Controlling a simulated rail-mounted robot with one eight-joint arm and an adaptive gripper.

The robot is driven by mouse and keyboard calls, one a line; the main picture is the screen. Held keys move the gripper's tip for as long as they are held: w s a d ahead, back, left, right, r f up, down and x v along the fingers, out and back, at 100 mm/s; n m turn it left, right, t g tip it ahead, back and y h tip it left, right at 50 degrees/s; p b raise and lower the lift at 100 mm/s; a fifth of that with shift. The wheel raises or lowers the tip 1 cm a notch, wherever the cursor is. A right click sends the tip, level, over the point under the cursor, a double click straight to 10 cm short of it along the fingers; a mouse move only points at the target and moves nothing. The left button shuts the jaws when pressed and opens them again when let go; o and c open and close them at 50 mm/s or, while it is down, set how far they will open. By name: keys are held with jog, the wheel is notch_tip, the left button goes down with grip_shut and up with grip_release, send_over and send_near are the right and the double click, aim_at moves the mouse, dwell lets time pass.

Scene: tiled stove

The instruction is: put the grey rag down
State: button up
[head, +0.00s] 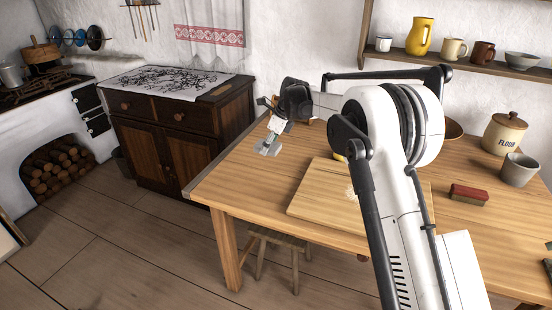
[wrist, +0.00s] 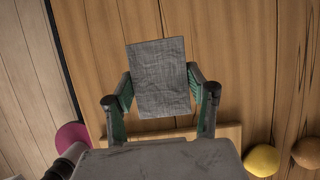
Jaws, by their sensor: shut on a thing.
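The grey rag (wrist: 158,72) is a flat, roughly rectangular cloth between the fingers of my gripper (wrist: 162,95) in the wrist view. My gripper is shut on it. In the head view my gripper (head: 272,138) points down over the far left part of the wooden table (head: 228,168), and the rag (head: 267,149) shows below it as a small pale grey patch, close to the tabletop. I cannot tell whether the rag touches the wood.
A cutting board (head: 325,190) lies in the table's middle, with a red brush (head: 469,193), grey cup (head: 518,170) and flour jar (head: 503,135) to the right. The wrist view shows a yellow round thing (wrist: 262,160) and a pink one (wrist: 72,136). Bare wood surrounds the rag.

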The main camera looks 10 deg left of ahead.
send_over(282, 160)
jog(key=d, duration=0.1)
jog(key=f, duration=0.6)
jog(key=shift+s+f+b, duration=0.15)
jog(key=shift+s+b, duration=0.1)
jog(key=shift+b, duration=0.15)
jog(key=shift+f+b, duration=0.3)
jog(key=shift+f, duration=1.7)
jog(key=shift+f, duration=0.2)
jog(key=o, duration=1)
